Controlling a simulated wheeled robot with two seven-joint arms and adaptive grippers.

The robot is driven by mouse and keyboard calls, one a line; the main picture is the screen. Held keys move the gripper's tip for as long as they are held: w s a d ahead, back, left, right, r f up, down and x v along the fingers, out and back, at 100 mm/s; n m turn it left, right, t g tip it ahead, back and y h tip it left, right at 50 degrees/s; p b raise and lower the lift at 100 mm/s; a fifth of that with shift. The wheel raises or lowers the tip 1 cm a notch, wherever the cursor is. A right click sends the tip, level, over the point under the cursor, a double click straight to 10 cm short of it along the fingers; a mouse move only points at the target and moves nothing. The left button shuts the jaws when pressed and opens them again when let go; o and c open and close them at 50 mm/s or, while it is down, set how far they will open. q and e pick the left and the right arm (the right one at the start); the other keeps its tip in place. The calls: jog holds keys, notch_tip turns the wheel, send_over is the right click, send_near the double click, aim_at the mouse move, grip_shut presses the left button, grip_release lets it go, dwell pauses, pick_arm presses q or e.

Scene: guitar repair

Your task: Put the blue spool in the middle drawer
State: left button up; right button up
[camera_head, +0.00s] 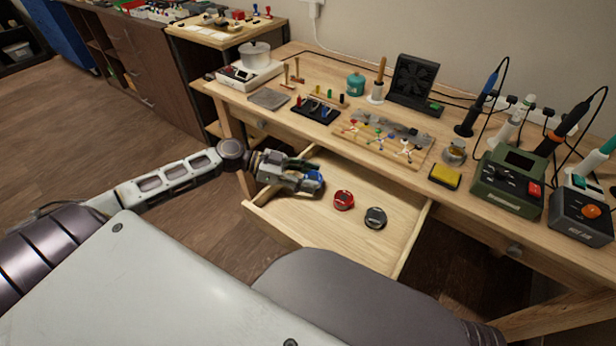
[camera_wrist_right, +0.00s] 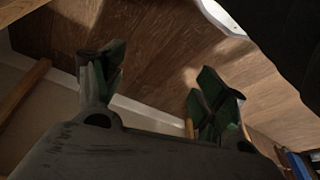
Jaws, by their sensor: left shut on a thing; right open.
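The blue spool (camera_head: 313,179) is between the fingers of my left gripper (camera_head: 308,182), partly hidden by them. My left gripper is shut on it, over the left part of the open middle drawer (camera_head: 305,225). I cannot tell whether the spool touches the drawer floor. In the drawer, a red spool (camera_head: 343,200) and a black spool (camera_head: 375,218) lie to the right of the gripper. My right gripper (camera_wrist_right: 160,92) is open and empty in the right wrist view, with floor behind it.
The workbench (camera_head: 290,118) above the drawer holds a yellow sponge (camera_head: 445,176), a green soldering station (camera_head: 506,180), a dark fan unit (camera_head: 414,82) and small tools. The drawer floor in front of the spools is bare. A side table (camera_head: 213,38) stands at the back left.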

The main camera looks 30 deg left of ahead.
pick_arm(q)
jog(key=o, duration=1)
jog(key=shift+s+f, duration=0.15)
jog(key=shift+f, duration=0.15)
jog(key=shift+o, duration=0.2)
jog(key=shift+f, duration=0.1)
